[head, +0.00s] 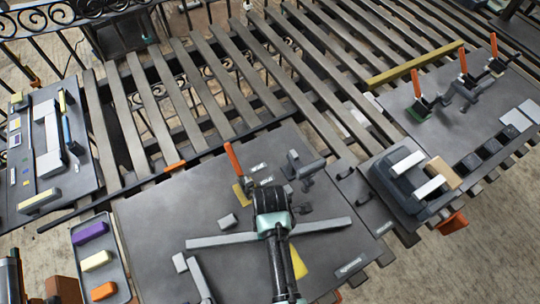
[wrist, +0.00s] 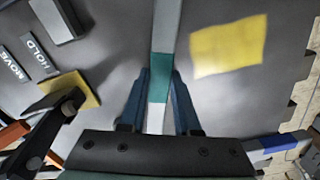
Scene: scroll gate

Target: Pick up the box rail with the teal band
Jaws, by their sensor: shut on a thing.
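The box rail with the teal band (wrist: 162,75) is a long grey bar. In the wrist view it runs upright through the middle, between the two blue fingers of my gripper (wrist: 159,102). The fingers are shut on it at the lower edge of the teal band. In the head view the rail (head: 325,226) sticks out to the left and right of my gripper (head: 271,205), whose body hides the band and the fingers. I cannot tell whether the rail touches the dark tabletop (head: 150,215) or hangs just above it.
Another grey rail (head: 200,280) lies at the lower left; its blue band (wrist: 275,145) shows in the wrist view. A yellow patch (head: 299,262) lies to the right. An orange-handled clamp (head: 233,158) stands behind my gripper. A tray of coloured blocks (head: 97,262) is left.

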